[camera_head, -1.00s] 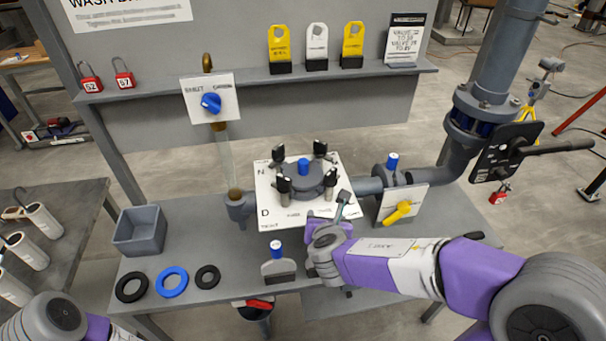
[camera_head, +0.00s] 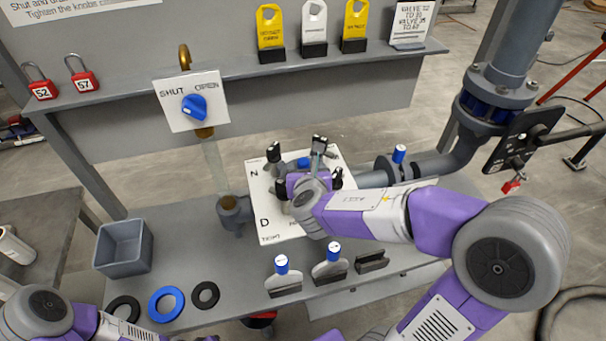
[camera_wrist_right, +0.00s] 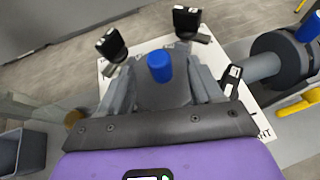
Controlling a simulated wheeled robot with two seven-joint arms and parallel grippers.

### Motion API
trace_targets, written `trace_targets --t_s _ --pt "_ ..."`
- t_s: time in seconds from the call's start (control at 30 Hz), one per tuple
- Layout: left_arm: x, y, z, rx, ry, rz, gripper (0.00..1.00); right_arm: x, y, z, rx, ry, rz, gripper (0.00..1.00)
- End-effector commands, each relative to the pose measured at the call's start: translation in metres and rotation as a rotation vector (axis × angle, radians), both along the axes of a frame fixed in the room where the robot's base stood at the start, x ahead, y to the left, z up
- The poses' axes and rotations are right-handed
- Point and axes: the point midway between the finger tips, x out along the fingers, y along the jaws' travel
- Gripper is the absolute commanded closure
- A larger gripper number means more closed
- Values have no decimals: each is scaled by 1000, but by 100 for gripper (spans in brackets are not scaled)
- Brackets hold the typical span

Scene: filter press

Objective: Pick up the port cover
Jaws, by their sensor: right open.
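The port cover is a round grey lid with a blue knob (camera_head: 303,162) on top, over a white plate (camera_head: 265,215) on the bench. My right gripper hides most of it in the head view. In the right wrist view the grey lid (camera_wrist_right: 160,94) and its blue knob (camera_wrist_right: 159,67) show between the fingers. Black clamp knobs (camera_wrist_right: 111,44) stand around the lid; several show. My right gripper (camera_wrist_right: 163,82) is open, one finger on each side of the lid. I cannot tell whether the fingers touch it. My left arm shows at lower left, its gripper out of view.
A grey bin (camera_head: 123,248) and black and blue rings (camera_head: 166,303) are at left. Two blue-topped pieces (camera_head: 333,262) stand at the front of the bench. A grey pipe (camera_head: 435,165) runs right. A panel with a blue valve handle (camera_head: 194,107) stands behind.

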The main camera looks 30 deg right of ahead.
Motion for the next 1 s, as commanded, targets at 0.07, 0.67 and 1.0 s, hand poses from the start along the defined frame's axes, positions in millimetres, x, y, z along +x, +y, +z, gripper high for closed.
trace_targets --t_s 0.07,0.67,1.0 --pt "0 0 -5 0 -1 0 57 11 -2 -10 0 4 0 35" --pt "0 0 -7 0 -1 0 57 27 -10 -15 1 1 0 63" --pt "0 0 -7 0 -1 0 57 27 -11 -15 1 1 0 100"
